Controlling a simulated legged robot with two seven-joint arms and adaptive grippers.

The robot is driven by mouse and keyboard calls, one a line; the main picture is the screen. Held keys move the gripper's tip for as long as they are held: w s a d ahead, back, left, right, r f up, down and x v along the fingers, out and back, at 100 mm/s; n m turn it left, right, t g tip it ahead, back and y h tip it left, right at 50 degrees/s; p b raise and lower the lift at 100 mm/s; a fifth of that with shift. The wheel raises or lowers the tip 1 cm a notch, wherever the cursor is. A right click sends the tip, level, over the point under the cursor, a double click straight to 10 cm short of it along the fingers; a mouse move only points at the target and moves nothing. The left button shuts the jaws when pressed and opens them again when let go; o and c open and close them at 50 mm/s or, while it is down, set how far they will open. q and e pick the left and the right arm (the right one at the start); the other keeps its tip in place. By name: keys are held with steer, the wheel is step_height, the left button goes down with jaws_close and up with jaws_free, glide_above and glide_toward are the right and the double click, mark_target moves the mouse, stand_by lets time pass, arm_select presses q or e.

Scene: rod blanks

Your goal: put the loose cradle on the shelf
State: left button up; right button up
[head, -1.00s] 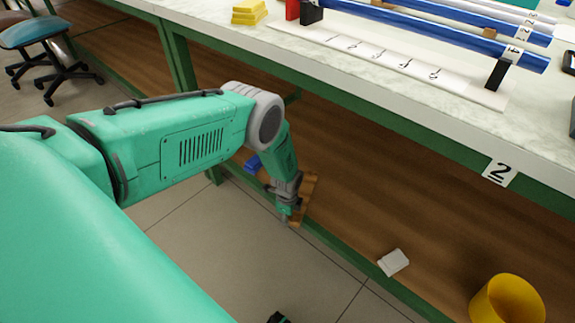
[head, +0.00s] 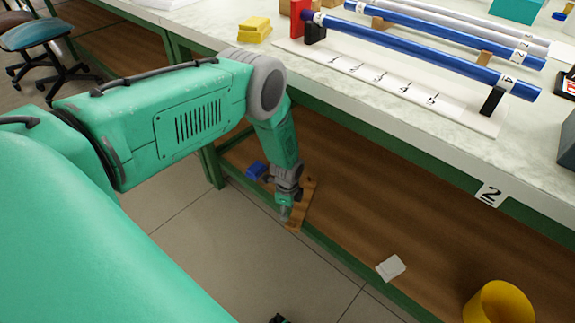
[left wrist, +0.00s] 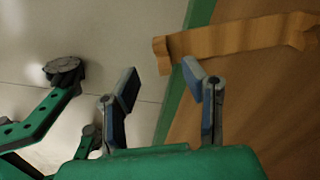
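The loose cradle is a brown wooden strip (head: 303,205) at the front edge of the lower shelf (head: 350,215). In the left wrist view, the cradle (left wrist: 240,38) crosses the shelf's green front edge, and its left end sticks out over the floor. My left gripper (head: 284,213) points down beside the cradle and hides part of it in the head view. In the left wrist view, its two fingers (left wrist: 160,82) are spread with nothing between them, and the cradle lies beyond the fingertips. My right gripper is not in view.
A blue object (head: 257,170), a white block (head: 391,268) and a yellow bin (head: 499,303) are on or by the lower shelf. The benchtop (head: 240,29) above holds blue rods (head: 420,57) on a white rack and yellow blocks (head: 254,27). The middle of the shelf is clear.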

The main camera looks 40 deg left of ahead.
arm_select(q)
steer(key=s+d+r+n, duration=0.2)
steer(key=s+r+n, duration=0.2)
steer(key=s, duration=0.5)
steer(key=s+d+r+n, duration=0.3)
steer(key=s+r+n, duration=0.2)
steer(key=s, duration=0.5)
steer(key=s+d+r+n, duration=0.2)
steer(key=s+r+n, duration=0.2)
steer(key=s+r, duration=0.4)
steer(key=shift+s+d+n+t+p, duration=0.3)
steer(key=shift+s+n+p, duration=0.15)
steer(key=shift+s, duration=0.25)
step_height(320, 180, up, 13)
steer(key=p, duration=1.2)
steer(key=shift+f+p, duration=0.15)
steer(key=shift+p, duration=0.25)
steer(key=shift+w, duration=0.1)
